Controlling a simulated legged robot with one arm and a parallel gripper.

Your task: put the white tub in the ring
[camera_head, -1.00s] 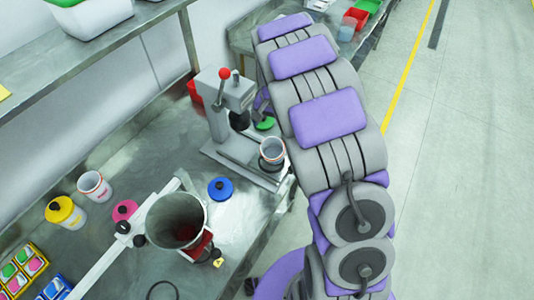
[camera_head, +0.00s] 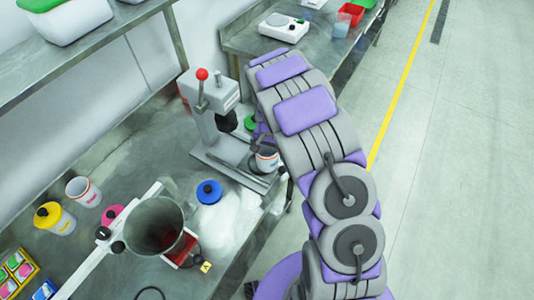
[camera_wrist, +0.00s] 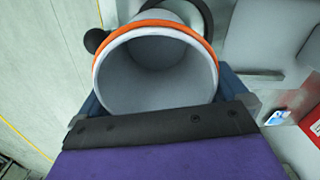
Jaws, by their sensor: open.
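A white tub with an orange rim (camera_wrist: 155,75) fills the middle of the wrist view, its open mouth facing the camera. My gripper (camera_wrist: 162,98) is open, with a blue jaw on each side of the tub; I cannot tell whether they touch it. In the head view this tub (camera_head: 267,160) stands at the front of the press base, partly hidden by my arm. A dark curved ring part (camera_wrist: 205,14) shows behind the tub in the wrist view; whether it surrounds the tub is unclear. Another white tub (camera_head: 83,191) stands at the left of the bench.
The grey press (camera_head: 215,105) with a red knob stands beside the tub. A large grey funnel (camera_head: 154,226), a blue lid (camera_head: 209,192), a pink lid (camera_head: 112,215) and a yellow-lidded tub (camera_head: 55,218) are on the bench. A thin dark hoop (camera_head: 150,294) lies at the front edge.

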